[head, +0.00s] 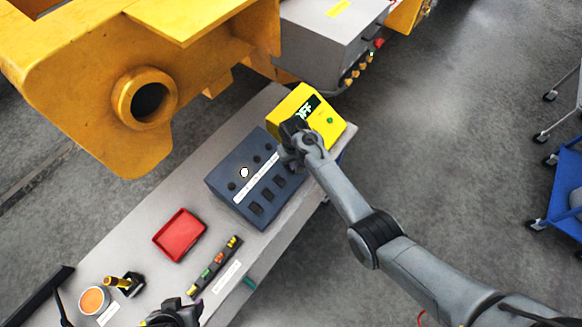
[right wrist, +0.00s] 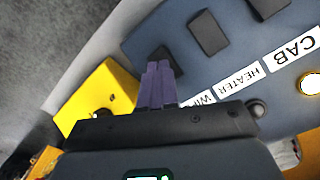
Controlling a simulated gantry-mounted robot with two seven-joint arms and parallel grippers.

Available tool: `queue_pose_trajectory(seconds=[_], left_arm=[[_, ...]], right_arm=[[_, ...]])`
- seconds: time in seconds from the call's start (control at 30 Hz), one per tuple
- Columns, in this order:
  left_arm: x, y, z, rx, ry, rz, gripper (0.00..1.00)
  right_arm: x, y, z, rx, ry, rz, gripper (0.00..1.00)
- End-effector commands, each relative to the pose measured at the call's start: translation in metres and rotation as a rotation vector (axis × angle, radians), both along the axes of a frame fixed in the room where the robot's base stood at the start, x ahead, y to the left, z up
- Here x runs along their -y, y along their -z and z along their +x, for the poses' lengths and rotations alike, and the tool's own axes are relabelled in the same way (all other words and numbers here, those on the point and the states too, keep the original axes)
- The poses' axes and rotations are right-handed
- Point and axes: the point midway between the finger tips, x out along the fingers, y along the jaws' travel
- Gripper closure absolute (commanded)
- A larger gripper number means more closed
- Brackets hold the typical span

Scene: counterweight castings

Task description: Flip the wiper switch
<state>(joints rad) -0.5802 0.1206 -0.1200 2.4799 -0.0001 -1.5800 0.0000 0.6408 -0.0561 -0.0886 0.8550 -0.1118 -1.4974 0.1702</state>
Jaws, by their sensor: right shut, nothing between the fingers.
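The blue-grey switch panel (head: 220,185) lies on the bench, with a white label strip, a row of dark rockers and round lamps. In the right wrist view, labels read CAB, HEATER and a partly covered "WIP" (right wrist: 201,99). A dark rocker (right wrist: 165,55) in line with that label, apparently the wiper switch, shows just beyond the fingertips; contact cannot be told. My right gripper (head: 288,158) is over the panel's far end; its purple fingers (right wrist: 157,68) are shut and empty. My left gripper (head: 178,314) is partly cut off at the bottom edge; its jaws are unclear.
A red tray (head: 180,235), a strip with coloured parts (head: 214,267) and an orange-topped tin (head: 93,300) are on the bench (head: 215,145). A yellow casting (head: 75,90) overhangs upper left.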

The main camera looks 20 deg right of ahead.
Motion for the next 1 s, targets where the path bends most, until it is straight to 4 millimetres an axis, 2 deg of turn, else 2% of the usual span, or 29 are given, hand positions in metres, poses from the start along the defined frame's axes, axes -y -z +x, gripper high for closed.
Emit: queue_pose_trajectory(seconds=[1.0], left_arm=[[0.0, 0.01, 0.0, 0.0, 0.0, 0.0, 0.45]], right_arm=[[0.0, 0.015, 0.0, 0.0, 0.0, 0.0, 1.0]])
